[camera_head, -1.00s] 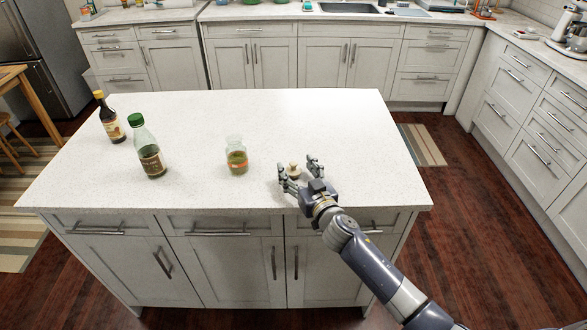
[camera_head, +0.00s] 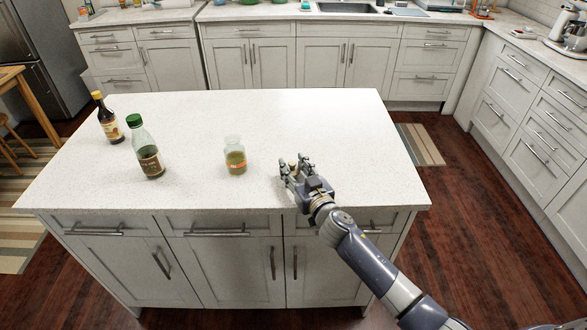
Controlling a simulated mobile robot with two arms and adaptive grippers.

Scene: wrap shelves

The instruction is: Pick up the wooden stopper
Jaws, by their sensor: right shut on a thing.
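The wooden stopper (camera_head: 294,175) is a small light-brown piece near the front right of the white island top. Only a sliver of it shows between the fingers of my right gripper (camera_head: 294,170), which is shut on it. The gripper is low over the countertop; I cannot tell whether the stopper touches the surface. My right arm reaches in from the lower right. My left gripper is not in view.
On the island top (camera_head: 330,115) stand an open glass jar with green contents (camera_head: 236,160), a green-capped bottle (camera_head: 147,152) and a dark sauce bottle (camera_head: 108,120), all left of my gripper. The right and back of the top are clear.

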